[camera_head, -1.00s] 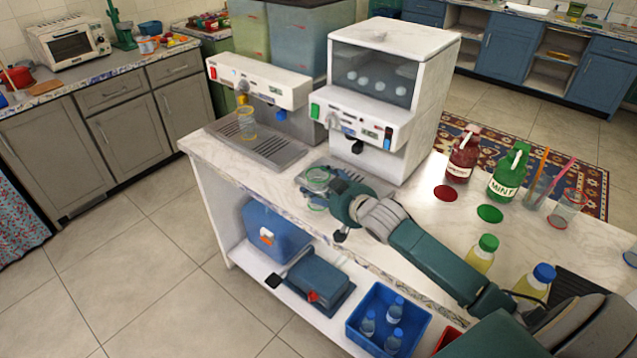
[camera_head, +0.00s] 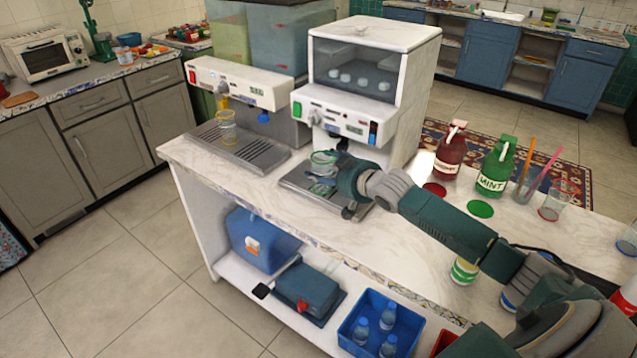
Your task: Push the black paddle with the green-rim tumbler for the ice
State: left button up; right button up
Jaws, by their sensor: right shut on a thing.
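The green-rim tumbler (camera_head: 323,160) is clear glass and looks upright, in front of the white ice dispenser (camera_head: 330,121). My right gripper (camera_head: 337,172) is shut on it from the right, and its fingers hide part of the glass. The black paddle (camera_head: 342,144) shows only as a small dark piece under the dispenser's front, just above and behind the gripper. I cannot tell whether the tumbler touches it. My left gripper is not in view.
A second dispenser stands to the left, with a yellow-rim glass (camera_head: 227,127) on its drip tray (camera_head: 257,151). The counter's front left is clear.

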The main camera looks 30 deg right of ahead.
jog(key=d, duration=0.1)
jog(key=w+d, duration=0.1)
jog(key=d, duration=0.1)
jog(key=shift+r, duration=0.1)
jog(key=shift+w+d, duration=0.3)
jog(key=shift+d, duration=0.2)
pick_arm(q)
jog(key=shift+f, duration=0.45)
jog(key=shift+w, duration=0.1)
pick_arm(e)
jog(key=shift+s+a+p, duration=0.25)
jog(key=shift+a+p, duration=0.35)
jog(key=shift+p, duration=0.05)
jog(key=shift+s+a+p, duration=0.25)
jog(key=shift+a+p, duration=0.35)
jog(key=shift+p, duration=0.05)
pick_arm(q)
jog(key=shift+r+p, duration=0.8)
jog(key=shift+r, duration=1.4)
pick_arm(e)
jog(key=shift+s+a, duration=0.25)
jog(key=shift+a, duration=0.3)
jog(key=shift+s+a, duration=0.2)
jog(key=shift+a, duration=0.35)
